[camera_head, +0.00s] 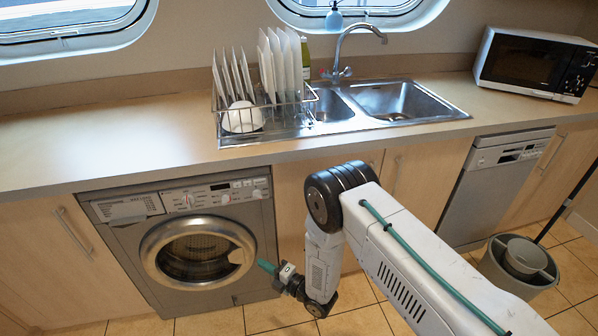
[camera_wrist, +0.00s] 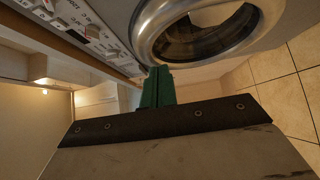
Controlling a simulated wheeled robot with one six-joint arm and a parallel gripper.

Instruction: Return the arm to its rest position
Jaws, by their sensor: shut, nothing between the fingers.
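My arm reaches in from the lower right in the head view and bends down at its black joint. My gripper (camera_head: 266,266) has green fingers and hangs below counter height, in front of the lower right part of the washing machine (camera_head: 198,241). In the wrist view the green fingers of my gripper (camera_wrist: 158,86) are together, with nothing between them. The washing machine door (camera_wrist: 205,30) shows close by, above the fingers. The wrist view is turned on its side.
The counter (camera_head: 120,130) runs above, with a dish rack (camera_head: 262,103), sink (camera_head: 395,100) and microwave (camera_head: 535,64). A dishwasher (camera_head: 492,190) stands to the right. A grey bin (camera_head: 520,262) stands on the tiled floor (camera_head: 345,290). Bare floor shows below my gripper.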

